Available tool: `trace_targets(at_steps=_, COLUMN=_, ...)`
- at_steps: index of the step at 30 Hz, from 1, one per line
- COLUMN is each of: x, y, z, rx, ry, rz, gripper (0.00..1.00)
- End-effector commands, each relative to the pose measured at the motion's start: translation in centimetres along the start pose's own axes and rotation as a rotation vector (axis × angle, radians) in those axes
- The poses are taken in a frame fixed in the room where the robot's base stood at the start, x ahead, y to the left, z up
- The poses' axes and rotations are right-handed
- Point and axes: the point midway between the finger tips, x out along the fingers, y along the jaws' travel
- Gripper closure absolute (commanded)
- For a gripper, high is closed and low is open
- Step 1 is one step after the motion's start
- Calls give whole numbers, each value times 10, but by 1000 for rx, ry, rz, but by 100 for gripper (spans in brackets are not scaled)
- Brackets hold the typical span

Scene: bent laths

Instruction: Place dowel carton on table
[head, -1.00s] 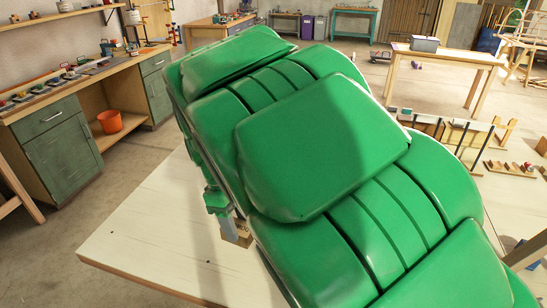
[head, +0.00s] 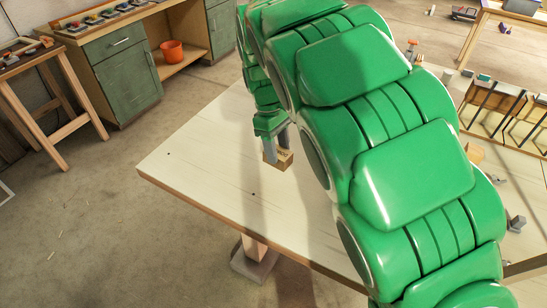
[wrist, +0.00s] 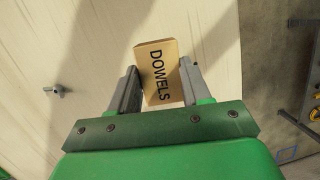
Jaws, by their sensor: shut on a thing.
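The dowel carton (wrist: 160,73) is a small tan box with the word DOWELS on it. In the wrist view it sits between the two grey fingers of my gripper (wrist: 160,88), which are shut on it. In the head view the carton (head: 284,160) is at the tips of my gripper (head: 276,150), over the pale table (head: 215,165). It is low, at or very near the table top; I cannot tell whether it touches. My green arm hides much of the table.
The table's left and front edges are in view, with bare top around the carton. A wooden rack (head: 490,100) stands on the right. A grey metal fitting (wrist: 57,90) lies on the table. A green cabinet (head: 128,78) and an orange bucket (head: 172,51) are beyond.

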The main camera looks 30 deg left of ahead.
Motion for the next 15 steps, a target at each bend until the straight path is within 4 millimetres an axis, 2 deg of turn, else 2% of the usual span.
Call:
trace_targets(at_steps=6, x=20, y=15, z=-20, rx=0, ry=-2, rz=-1, gripper=97)
trace_targets(at_steps=15, x=38, y=31, z=-41, rx=0, ry=0, rz=1, gripper=97)
